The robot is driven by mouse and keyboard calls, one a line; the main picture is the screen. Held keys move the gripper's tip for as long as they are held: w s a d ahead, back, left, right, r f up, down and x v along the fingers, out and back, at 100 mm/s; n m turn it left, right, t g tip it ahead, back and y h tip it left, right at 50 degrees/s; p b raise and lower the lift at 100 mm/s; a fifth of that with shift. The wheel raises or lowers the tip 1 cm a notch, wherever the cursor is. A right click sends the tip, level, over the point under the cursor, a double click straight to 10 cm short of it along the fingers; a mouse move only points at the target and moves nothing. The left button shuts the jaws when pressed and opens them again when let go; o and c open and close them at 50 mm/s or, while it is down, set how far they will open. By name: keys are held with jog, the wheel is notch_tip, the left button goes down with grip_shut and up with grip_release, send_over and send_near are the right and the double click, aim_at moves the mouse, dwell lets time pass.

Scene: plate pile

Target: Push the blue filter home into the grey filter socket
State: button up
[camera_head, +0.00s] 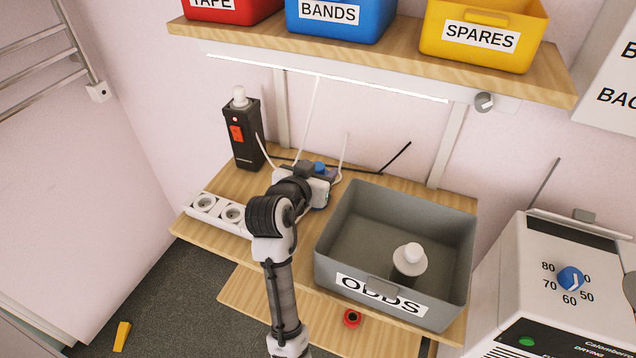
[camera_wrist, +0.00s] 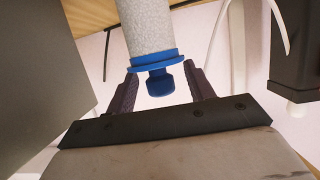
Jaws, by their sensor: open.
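The blue filter (camera_wrist: 160,75) shows in the wrist view as a blue knob and flange at the end of a pale grey, speckled cylinder (camera_wrist: 149,28). The cylinder runs out of the top of the picture. My gripper (camera_wrist: 162,85) is open, with the blue knob between its two fingers and a gap on each side. In the head view a small blue part (camera_head: 319,167) shows beside my gripper (camera_head: 316,182) on the wooden worktop. I cannot make out the grey filter socket as a separate thing; my arm hides part of that spot.
A grey ODDS bin (camera_head: 335,250) stands close on the right. A black device (camera_head: 241,138) stands to the left at the back, with white sockets (camera_head: 218,212) in front. Thin cables (camera_head: 307,120) rise near my gripper. A shelf (camera_head: 370,62) with bins hangs above.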

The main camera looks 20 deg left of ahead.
jog(key=shift+x, duration=1.25)
jog(key=shift+f, duration=0.1)
jog(key=c, duration=1.1)
notch_tip(320, 180, up, 10)
jog(key=shift+r+b, duration=0.15)
jog(key=shift+b, duration=0.25)
